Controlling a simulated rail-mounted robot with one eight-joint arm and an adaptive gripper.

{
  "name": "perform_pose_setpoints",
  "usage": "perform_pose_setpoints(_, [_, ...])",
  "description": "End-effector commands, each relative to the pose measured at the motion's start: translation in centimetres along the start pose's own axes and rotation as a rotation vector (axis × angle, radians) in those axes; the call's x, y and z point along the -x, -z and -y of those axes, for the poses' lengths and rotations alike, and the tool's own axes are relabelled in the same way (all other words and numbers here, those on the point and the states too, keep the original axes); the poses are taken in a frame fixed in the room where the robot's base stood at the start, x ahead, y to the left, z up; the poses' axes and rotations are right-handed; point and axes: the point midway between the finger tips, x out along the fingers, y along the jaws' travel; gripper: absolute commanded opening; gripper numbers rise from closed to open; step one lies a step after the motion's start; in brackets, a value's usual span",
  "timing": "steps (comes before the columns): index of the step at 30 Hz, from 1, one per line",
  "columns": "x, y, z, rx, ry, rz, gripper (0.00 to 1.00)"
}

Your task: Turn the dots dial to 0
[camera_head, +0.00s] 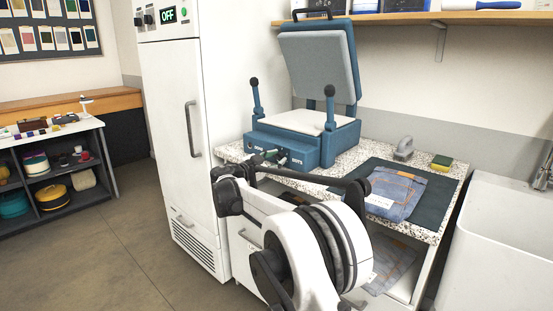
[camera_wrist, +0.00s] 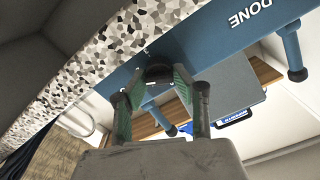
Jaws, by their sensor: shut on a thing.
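A blue heat press (camera_head: 325,148) stands open on a speckled counter, its upper plate tilted up and its white lower pad bare. Its front panel carries small labels, too small to read fully in the head view. In the wrist view, a dark round dial (camera_wrist: 157,71) projects from the blue panel, right of the counter edge and left of the word DONE. My gripper (camera_wrist: 160,84) has its green-sided fingers on either side of this dial, shut on it. In the head view my gripper (camera_head: 274,158) is at the panel. The dial's pointer and numbers are hidden.
A white cabinet (camera_head: 172,120) with an OFF display stands left of the press. A white sink (camera_head: 500,240) is at the right.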

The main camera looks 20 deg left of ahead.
Motion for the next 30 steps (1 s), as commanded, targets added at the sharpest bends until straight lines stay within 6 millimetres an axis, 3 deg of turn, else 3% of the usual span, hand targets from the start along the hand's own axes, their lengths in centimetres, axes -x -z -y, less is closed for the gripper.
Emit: perform_pose_setpoints(30, [0.04,-0.13,0.35,0.903,-0.001,0.001,0.00])
